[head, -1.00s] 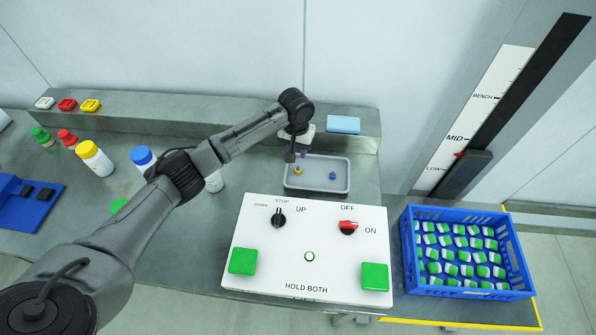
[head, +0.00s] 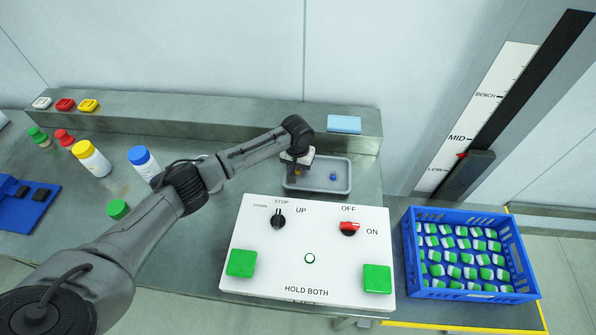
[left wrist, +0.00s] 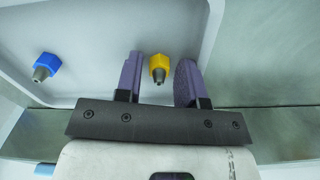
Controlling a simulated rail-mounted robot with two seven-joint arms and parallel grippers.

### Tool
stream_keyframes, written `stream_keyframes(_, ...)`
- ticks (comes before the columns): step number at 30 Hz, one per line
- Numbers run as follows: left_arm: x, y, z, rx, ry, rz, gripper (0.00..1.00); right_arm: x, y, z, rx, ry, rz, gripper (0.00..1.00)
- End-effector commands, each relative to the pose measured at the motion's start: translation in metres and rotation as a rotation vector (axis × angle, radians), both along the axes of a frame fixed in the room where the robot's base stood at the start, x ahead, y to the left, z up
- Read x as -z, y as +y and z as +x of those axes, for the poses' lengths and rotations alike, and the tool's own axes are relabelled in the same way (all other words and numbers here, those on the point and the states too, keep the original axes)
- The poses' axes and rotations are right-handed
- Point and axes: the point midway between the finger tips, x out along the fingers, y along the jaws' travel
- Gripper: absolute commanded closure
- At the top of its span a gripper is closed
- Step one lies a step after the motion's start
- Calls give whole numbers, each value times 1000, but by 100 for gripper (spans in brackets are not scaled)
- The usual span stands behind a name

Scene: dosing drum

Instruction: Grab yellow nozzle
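The yellow nozzle (left wrist: 159,68) shows in the left wrist view between the two purple fingers of my left gripper (left wrist: 160,62), with a gap on both sides. My right gripper is not in view.
A white control panel (head: 330,235) with green buttons stands in front of the tray. A ledge (head: 235,112) with a light blue block (head: 344,124) runs behind it. Capped bottles (head: 96,163) stand at left.

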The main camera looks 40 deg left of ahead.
Motion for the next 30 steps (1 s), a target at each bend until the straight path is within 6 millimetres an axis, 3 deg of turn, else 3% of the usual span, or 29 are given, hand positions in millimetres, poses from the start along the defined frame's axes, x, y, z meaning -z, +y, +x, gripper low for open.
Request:
stream_keyframes(6, 0, 0, 0, 1, 0, 0, 64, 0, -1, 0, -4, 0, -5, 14)
stream_keyframes(18, 0, 0, 0, 1, 0, 0, 100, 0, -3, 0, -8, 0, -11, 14)
stream_keyframes(30, -11, 0, 1, 1, -3, -1, 100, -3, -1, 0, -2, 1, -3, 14)
